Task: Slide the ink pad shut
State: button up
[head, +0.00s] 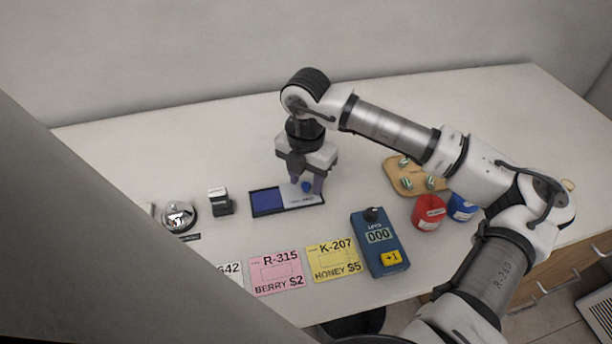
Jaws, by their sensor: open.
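The ink pad (268,201) lies flat on the counter near its middle. Its left part shows a dark blue pad in a black tray, and its right part is a light grey sliding lid (296,198), so the pad is open. A small blue knob (306,187) stands on the lid. My gripper (308,186) points down over the lid, with its open fingers on either side of the knob. I cannot tell whether the fingers touch the knob.
A black stamp (220,201) and a silver bell (180,216) stand left of the pad. Pink (277,273) and yellow (334,259) cards and a blue counter device (380,243) lie in front. Red (428,212) and blue (462,208) containers and a wooden tray (394,164) are right. The back counter is clear.

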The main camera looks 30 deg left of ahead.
grip_shut()
jog(key=shift+s+a+f+b, duration=0.15)
jog(key=shift+s+a+b, duration=0.1)
jog(key=shift+b, duration=0.1)
jog(key=s+a+b, duration=0.3)
jog(key=s+a, duration=0.1)
jog(key=shift+s+a, duration=0.15)
jog(key=shift+s, duration=0.25)
grip_release()
jog(key=shift+s+a, duration=0.1)
jog(key=shift+r, duration=0.25)
